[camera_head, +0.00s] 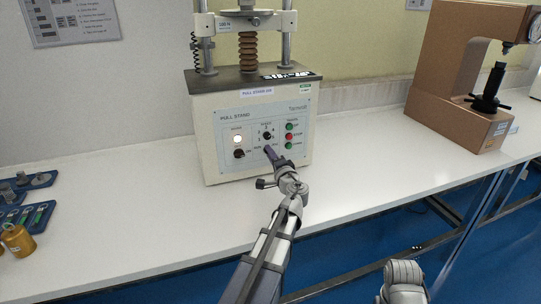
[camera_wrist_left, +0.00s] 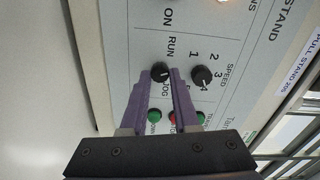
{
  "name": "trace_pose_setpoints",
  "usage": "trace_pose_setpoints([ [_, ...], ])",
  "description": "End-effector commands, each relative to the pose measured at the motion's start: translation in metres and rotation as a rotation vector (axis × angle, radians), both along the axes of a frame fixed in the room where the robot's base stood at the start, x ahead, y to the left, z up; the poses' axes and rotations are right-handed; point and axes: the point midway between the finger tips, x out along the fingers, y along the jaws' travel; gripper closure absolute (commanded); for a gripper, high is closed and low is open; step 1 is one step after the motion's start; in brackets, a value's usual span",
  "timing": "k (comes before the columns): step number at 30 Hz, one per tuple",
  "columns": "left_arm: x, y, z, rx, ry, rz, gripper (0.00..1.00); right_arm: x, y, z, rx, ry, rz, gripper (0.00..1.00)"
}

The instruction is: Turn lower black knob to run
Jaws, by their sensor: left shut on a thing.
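The pull stand (camera_head: 215,130) is a cream box with a light blue control panel (camera_head: 225,118). In the left wrist view the lower black knob (camera_wrist_left: 160,71) sits between the RUN and JOG labels. My left gripper (camera_head: 268,149) is at the panel with its purple fingers around this knob; its fingertips also show in the left wrist view (camera_wrist_left: 160,77). It is shut on the knob. In the head view the gripper hides the knob. I cannot tell clearly where the knob's pointer is. My right gripper is out of view.
The black speed knob (camera_wrist_left: 202,76) is close beside the fingers. Green and red buttons (camera_head: 289,136) are to the right, and a black switch (camera_head: 238,153) under a lit lamp is to the left. A brown tester (camera_head: 455,110) stands at right; the white bench (camera_head: 130,200) in front is clear.

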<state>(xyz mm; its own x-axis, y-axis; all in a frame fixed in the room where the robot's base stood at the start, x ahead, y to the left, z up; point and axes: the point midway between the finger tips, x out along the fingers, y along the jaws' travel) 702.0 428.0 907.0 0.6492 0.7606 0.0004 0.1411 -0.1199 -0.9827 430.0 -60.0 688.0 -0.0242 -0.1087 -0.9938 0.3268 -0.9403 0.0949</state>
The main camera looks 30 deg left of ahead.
Motion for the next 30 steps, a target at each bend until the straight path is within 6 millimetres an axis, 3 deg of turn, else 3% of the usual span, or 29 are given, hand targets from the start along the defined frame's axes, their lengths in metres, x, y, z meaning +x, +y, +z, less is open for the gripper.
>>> trace_pose_setpoints([
  [15, -0.001, 0.0, -0.0002, -0.224, -0.261, 0.001, 1.0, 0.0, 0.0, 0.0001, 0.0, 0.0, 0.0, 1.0],
  [30, -0.0012, 0.0, -0.0003, -0.276, -0.32, 0.0, 1.0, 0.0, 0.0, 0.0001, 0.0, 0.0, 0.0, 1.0],
])
